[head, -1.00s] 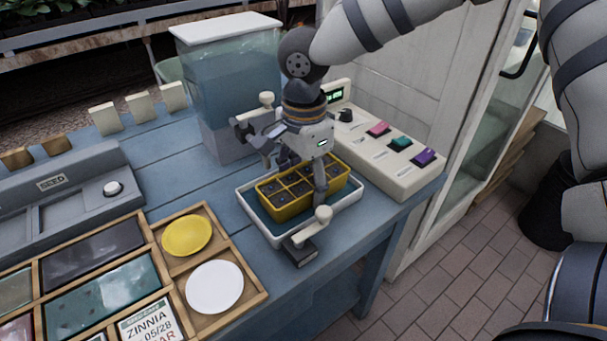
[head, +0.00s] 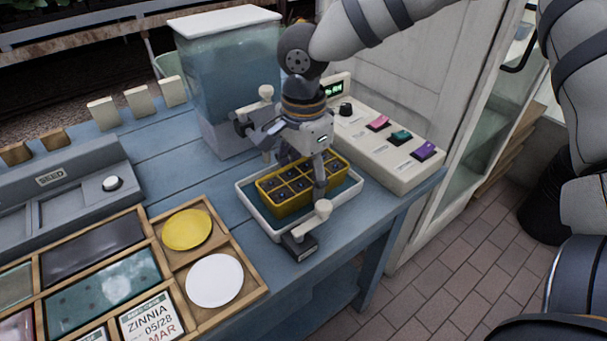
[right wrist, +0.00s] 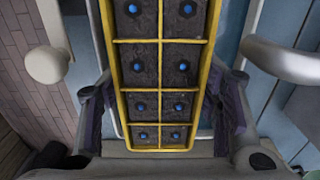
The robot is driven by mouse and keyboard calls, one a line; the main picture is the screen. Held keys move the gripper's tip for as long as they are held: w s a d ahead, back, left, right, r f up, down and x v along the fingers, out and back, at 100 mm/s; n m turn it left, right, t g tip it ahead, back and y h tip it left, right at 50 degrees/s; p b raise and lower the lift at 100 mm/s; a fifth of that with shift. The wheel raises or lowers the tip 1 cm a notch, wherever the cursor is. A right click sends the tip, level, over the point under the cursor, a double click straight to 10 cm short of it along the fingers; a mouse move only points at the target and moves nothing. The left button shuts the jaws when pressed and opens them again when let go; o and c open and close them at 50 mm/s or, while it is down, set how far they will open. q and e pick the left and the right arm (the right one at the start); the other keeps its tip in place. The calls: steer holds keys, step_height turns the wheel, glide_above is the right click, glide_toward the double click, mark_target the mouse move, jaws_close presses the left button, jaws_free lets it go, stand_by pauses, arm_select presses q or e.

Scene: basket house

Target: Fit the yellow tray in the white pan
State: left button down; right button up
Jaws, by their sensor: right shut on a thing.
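The yellow tray (head: 284,210) has several dark soil cells with blue dots. It also shows in the right wrist view (right wrist: 159,96), long side running away from the camera. It is within the outline of the white pan (head: 258,220) on the blue table; its underside is hidden, so I cannot tell whether it rests flat on the pan's floor. My right gripper (head: 294,171) is above the tray, shut on its two long sides, with a finger at each side in the right wrist view (right wrist: 160,112). My left gripper is not in view.
A control panel (head: 395,160) with coloured buttons stands close behind the pan to the right. A clear water tank (head: 215,90) stands behind to the left. A wooden divided tray (head: 165,270) with a yellow disc and a white disc is at front left. The table edge is close.

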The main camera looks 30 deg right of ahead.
steer(key=shift+f, duration=0.45)
stand_by(0.4)
steer(key=o, duration=1.4)
steer(key=o, duration=0.5)
